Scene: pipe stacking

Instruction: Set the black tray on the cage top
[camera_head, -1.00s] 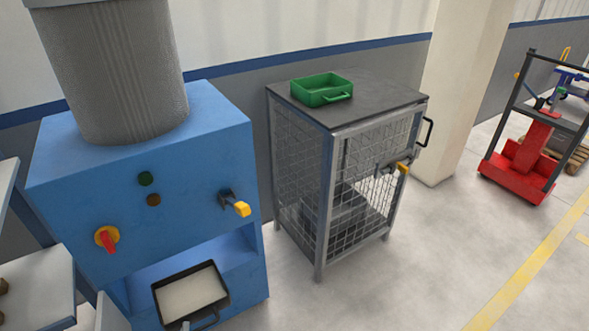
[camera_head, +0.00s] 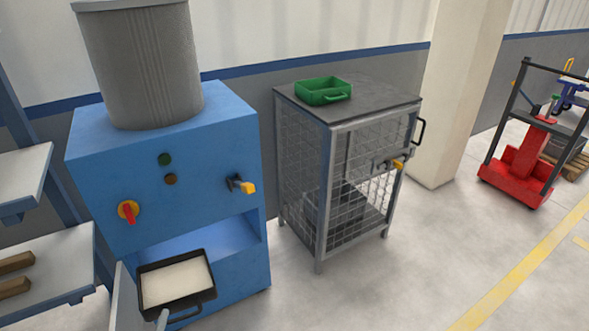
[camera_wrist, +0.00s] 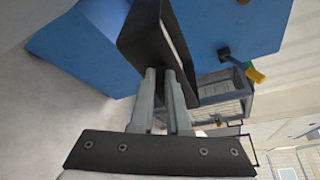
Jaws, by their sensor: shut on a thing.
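The black tray (camera_head: 205,304), holding something white and flat, is at the lower left of the head view, in front of the blue machine's lower opening. My gripper (camera_head: 163,317) is shut on the tray's handle at its near side; only a little of it shows at the bottom edge. In the wrist view my gripper's fingers (camera_wrist: 165,82) close at the dark tray (camera_wrist: 138,35), which is seen edge-on. The wire cage (camera_head: 335,190) stands right of the machine. Its flat dark top (camera_head: 385,98) is apart from the tray. The cage also shows in the wrist view (camera_wrist: 228,103).
A green tray (camera_head: 323,91) sits on the cage top's far left part; the rest of the top is clear. The blue machine (camera_head: 100,160) carries a grey drum (camera_head: 145,65). Shelves (camera_head: 50,265) are at left. Open floor (camera_head: 400,280) lies right of the cage.

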